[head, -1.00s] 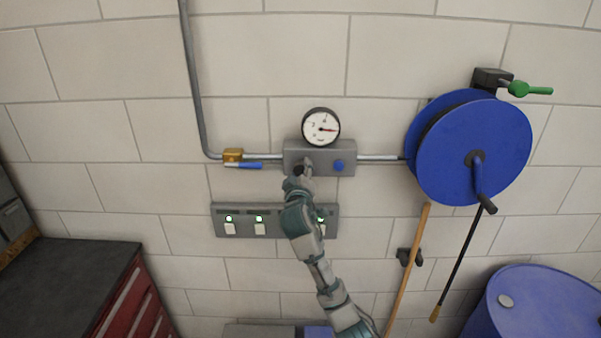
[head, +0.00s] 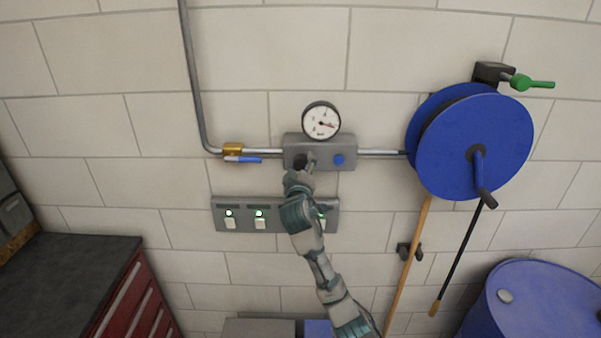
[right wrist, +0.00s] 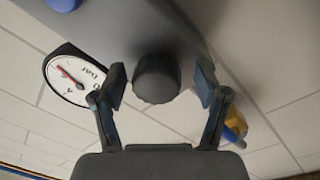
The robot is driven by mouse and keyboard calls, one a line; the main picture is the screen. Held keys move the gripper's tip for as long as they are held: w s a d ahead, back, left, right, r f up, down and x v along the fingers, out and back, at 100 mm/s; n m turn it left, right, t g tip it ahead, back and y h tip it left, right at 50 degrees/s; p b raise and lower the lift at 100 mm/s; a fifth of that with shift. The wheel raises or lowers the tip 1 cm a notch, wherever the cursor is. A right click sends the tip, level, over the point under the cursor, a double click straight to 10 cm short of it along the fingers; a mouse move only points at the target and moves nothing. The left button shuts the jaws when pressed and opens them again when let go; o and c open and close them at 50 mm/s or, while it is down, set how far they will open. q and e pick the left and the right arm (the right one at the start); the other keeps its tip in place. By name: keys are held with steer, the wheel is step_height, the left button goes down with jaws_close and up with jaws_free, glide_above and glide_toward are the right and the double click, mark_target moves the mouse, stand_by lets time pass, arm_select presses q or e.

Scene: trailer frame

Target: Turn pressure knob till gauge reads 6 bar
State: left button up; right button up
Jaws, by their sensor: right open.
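The round white pressure gauge (head: 321,121) stands on top of a grey regulator box (head: 320,142) on the wall. Its red needle points right and slightly down; the exact reading is too small to tell. The gauge also shows tilted in the right wrist view (right wrist: 76,76). The dark pressure knob (right wrist: 157,78) is on the box face, left of a blue button (head: 338,160). My right gripper (head: 303,168) is at the knob. In the wrist view its fingers are open on either side of the knob, with gaps visible. My left gripper is not in view.
A brass valve (head: 233,149) with a blue lever is on the pipe at left. A switch panel (head: 245,216) with green lights is below the box. A blue hose reel (head: 487,147) hangs at right. A red cabinet (head: 128,290) and a blue barrel (head: 535,300) stand below.

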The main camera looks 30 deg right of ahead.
steer(key=v, duration=1.1)
steer(key=shift+s+a, duration=0.25)
steer(key=shift+f, duration=0.15)
